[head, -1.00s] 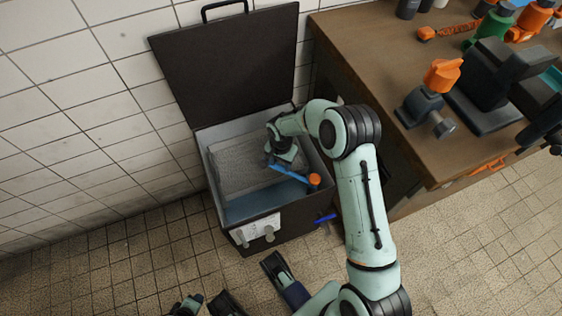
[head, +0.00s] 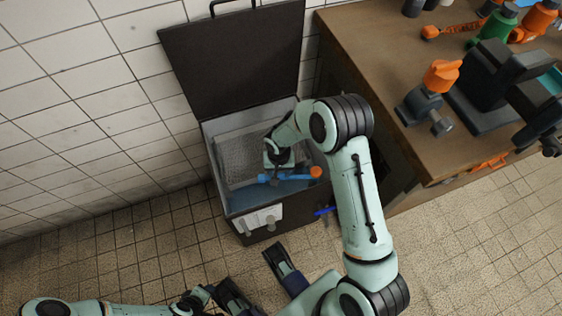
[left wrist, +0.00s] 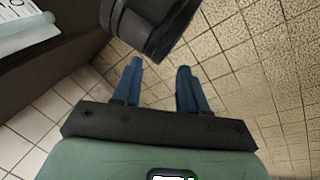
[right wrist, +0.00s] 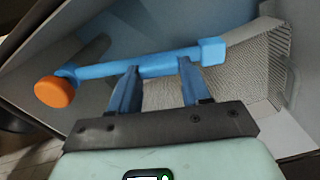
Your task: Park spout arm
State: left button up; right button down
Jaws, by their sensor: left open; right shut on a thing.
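The spout arm is a blue bar (head: 290,178) with an orange round end (head: 316,172), lying roughly level across the front part of an open dark washer tub (head: 262,206). My right gripper (head: 277,174) reaches down into the tub and is shut on the blue bar. In the right wrist view the bar (right wrist: 95,71) crosses at both fingertips (right wrist: 158,67), with the orange end (right wrist: 54,91) at left and a square blue end at right.
The tub's dark lid (head: 235,58) stands open at the back. A perforated grey tray (head: 238,158) lies inside. A brown workbench (head: 375,65) with a vise and bottles stands close on the right. Tiled floor (head: 135,240) is free at front left.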

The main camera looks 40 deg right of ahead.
pick_arm(q)
jog(key=shift+s+d+r+p, duration=0.2)
jog(key=shift+s+r+p, duration=0.1)
jog(key=shift+s, duration=0.15)
jog(key=shift+s+d+r+p, duration=0.2)
jog(key=shift+s+r, duration=0.1)
jog(key=shift+s, duration=0.1)
pick_arm(e)
jog(key=shift+s+a+n, duration=0.5)
jog(key=shift+s+n, duration=0.4)
jog(key=shift+s+a+n, duration=0.45)
jog(key=shift+s+n, duration=0.4)
jog(key=shift+n, duration=0.05)
jog(key=c, duration=0.5)
grip_release()
jog(key=shift+s, duration=0.1)
jog(key=shift+r, duration=0.1)
pick_arm(q)
jog(key=s+d+r+g+h+p, duration=0.1)
jog(key=s+d+r+g+p, duration=0.1)
jog(key=s+r+p, duration=0.1)
jog(key=shift+s+r, duration=0.5)
jog(key=shift+s, duration=0.35)
pick_arm(e)
notch_tip(320, 180, up, 13)
jog(key=shift+r, duration=0.1)
